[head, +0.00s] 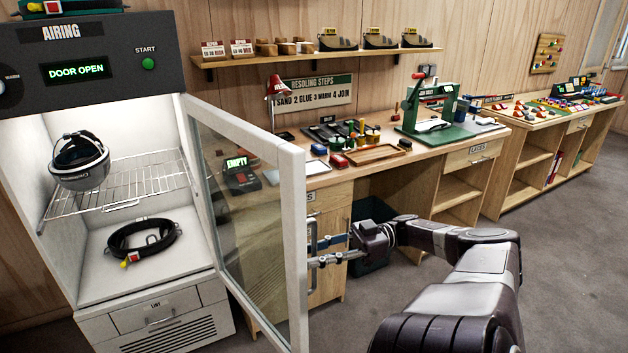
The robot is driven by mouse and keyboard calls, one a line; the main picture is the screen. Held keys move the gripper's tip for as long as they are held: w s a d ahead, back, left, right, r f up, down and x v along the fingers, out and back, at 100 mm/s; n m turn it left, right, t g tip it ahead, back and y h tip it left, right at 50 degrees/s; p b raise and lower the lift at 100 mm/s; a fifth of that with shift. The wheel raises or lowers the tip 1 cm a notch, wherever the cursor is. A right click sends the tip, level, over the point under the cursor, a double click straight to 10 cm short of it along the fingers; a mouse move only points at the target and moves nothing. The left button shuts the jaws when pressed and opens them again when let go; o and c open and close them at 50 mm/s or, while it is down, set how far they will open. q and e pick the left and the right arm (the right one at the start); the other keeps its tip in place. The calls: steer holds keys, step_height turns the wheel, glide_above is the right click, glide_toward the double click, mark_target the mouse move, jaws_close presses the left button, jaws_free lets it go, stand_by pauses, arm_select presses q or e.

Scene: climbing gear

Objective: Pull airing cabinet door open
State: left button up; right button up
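The airing cabinet (98,29) stands at the left, and its display reads DOOR OPEN. Its glass door (293,200) is swung wide open toward me, with its white frame edge near the picture's middle. A vertical bar handle (312,236) is on the door's outer side. My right gripper (318,252) is at this handle, with its two fingers apart, one above the other. Whether the fingertips touch the handle is hard to tell. Inside the cabinet a helmet (80,160) sits on the wire rack (132,187), and a black harness or belt (143,239) lies on the floor below. My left gripper is out of view.
A wooden workbench (432,154) with a green press (428,105) and tools runs behind the door. A dark bin (372,215) stands under it. A second bench (545,125) is at the right. A wall shelf (310,58) holds shoes. Carpeted floor (572,260) is clear at right.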

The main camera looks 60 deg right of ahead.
mark_target(314, 222)
steer(key=shift+r, duration=4.75)
